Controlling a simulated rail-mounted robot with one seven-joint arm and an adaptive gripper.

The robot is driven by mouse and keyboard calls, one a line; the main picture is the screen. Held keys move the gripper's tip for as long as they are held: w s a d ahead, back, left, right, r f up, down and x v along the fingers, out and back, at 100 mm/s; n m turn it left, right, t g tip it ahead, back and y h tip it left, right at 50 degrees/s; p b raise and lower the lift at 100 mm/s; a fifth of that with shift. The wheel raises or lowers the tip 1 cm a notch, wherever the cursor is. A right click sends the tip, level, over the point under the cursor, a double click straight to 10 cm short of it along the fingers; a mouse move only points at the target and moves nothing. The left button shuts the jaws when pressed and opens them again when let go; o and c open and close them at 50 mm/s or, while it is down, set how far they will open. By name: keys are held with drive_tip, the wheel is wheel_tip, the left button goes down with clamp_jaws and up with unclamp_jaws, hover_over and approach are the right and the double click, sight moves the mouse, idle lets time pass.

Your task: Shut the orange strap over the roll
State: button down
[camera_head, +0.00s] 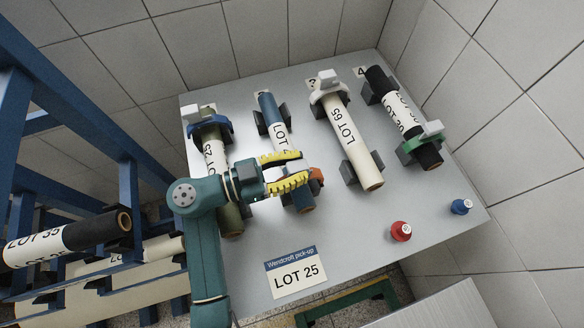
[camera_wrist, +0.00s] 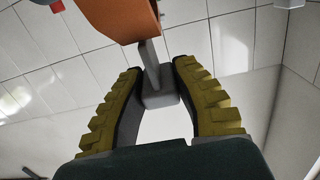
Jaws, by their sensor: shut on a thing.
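The blue roll (camera_head: 268,108) with a white LOT label lies on the grey table, second from the left. The orange strap (camera_head: 317,177) shows at the roll's right side near its lower end; my fingers partly cover that area. In the wrist view the orange strap (camera_wrist: 118,16) is large at the top, with a grey tab (camera_wrist: 152,62) running down from it. My gripper (camera_head: 304,166) has its yellow fingers over the roll. In the wrist view my gripper (camera_wrist: 160,72) is shut on the grey tab. I cannot tell the strap's exact angle.
An olive roll (camera_head: 231,220) lies left under my arm, by a blue strap (camera_head: 211,127). A cream roll (camera_head: 345,127) and a black roll (camera_head: 399,108) with a green strap (camera_head: 425,137) lie right. Red (camera_head: 401,231) and blue (camera_head: 461,206) knobs stand front right. A blue rack (camera_head: 127,190) is left.

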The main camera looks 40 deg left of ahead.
drive_tip(key=shift+f, duration=0.2)
drive_tip(key=c, duration=0.8)
unclamp_jaws()
drive_tip(key=shift+o, duration=0.2)
drive_tip(key=shift+r, duration=0.1)
drive_tip(key=shift+r, duration=0.1)
wheel_tip(320, 180, up, 10)
drive_tip(key=shift+f, duration=0.1)
